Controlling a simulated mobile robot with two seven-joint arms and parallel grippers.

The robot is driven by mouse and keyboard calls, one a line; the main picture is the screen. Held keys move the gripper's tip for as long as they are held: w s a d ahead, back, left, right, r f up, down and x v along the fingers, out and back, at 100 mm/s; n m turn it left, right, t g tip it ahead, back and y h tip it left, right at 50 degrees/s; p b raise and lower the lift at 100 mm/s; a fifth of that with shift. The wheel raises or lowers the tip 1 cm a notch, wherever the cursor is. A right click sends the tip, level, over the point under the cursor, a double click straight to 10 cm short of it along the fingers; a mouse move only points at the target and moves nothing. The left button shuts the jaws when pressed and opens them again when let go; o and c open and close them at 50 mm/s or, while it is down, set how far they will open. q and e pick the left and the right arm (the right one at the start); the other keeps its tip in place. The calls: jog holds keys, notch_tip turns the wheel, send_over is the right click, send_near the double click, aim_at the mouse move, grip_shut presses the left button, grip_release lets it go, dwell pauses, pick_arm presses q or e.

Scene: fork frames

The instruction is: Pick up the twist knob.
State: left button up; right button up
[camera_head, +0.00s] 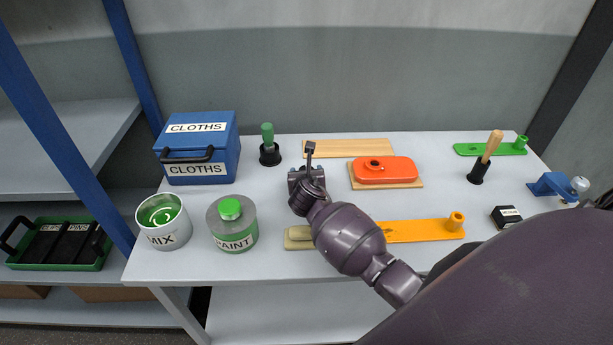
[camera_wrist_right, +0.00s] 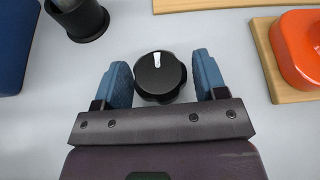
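The twist knob (camera_wrist_right: 160,78) is black and round with a white mark on top. In the right wrist view it sits between the two blue fingers of my right gripper (camera_wrist_right: 160,62). The fingers are apart, with a narrow gap visible on each side of the knob. In the head view my right gripper (camera_head: 303,177) is low over the middle of the table, and the knob is hidden there by the gripper and arm. My left gripper is not in view.
On the table (camera_head: 270,200) stand a blue CLOTHS box (camera_head: 230,150), a black holder with a green handle (camera_head: 268,137), a PAINT jar (camera_head: 233,235) and a MIX can (camera_head: 165,240). An orange lidded piece (camera_head: 390,172) is right of the gripper, and a yellow bar (camera_head: 410,232) lies in front.

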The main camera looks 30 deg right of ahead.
jog(key=c, duration=0.7)
